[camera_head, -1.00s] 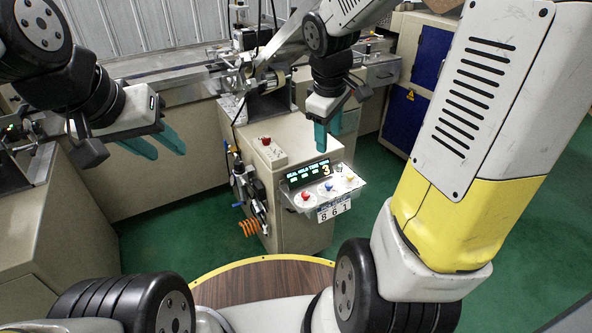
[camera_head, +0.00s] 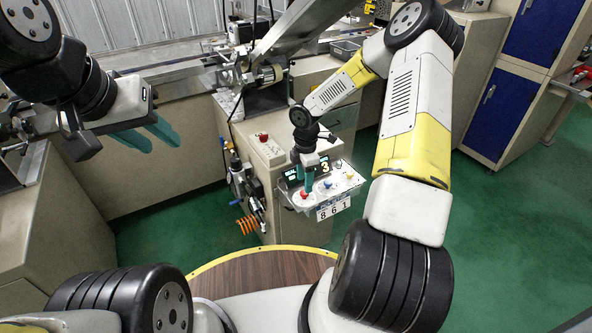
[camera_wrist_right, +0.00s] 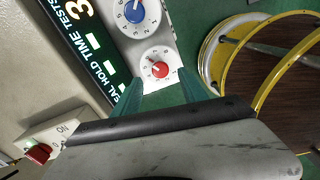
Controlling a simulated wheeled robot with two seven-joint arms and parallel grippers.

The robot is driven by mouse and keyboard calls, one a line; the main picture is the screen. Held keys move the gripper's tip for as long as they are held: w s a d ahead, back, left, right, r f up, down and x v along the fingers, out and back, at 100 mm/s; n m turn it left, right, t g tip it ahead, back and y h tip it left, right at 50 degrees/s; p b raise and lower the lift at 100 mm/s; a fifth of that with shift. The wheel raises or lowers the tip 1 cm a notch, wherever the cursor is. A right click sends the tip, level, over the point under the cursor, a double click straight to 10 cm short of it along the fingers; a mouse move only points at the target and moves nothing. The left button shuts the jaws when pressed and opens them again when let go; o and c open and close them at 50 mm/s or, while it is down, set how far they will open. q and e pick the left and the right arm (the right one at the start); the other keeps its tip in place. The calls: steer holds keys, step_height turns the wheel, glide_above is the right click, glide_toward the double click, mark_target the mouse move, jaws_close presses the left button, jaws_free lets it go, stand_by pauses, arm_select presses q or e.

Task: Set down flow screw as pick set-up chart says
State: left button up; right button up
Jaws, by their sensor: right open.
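A control panel (camera_head: 341,193) juts from the beige machine cabinet, with a lit display above it. My right gripper (camera_head: 306,182) points down at its left end. In the right wrist view the open fingers (camera_wrist_right: 160,92) straddle the near side of a red knob (camera_wrist_right: 156,67); contact cannot be told. A blue knob (camera_wrist_right: 134,15) lies beyond it, and the display (camera_wrist_right: 83,45) shows a 3 and "HOLD TIME". My left gripper (camera_head: 155,136) is open and empty at the left. I cannot make out a flow screw or a set-up chart.
Air fittings (camera_head: 240,180) and an orange coiled hose (camera_head: 247,225) hang on the cabinet's left side. A red push button (camera_head: 263,137) sits on the cabinet top. Green floor is clear at right.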

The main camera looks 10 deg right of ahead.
mark_target(304, 195)
steer(key=shift+f, duration=2.25)
jaws_close()
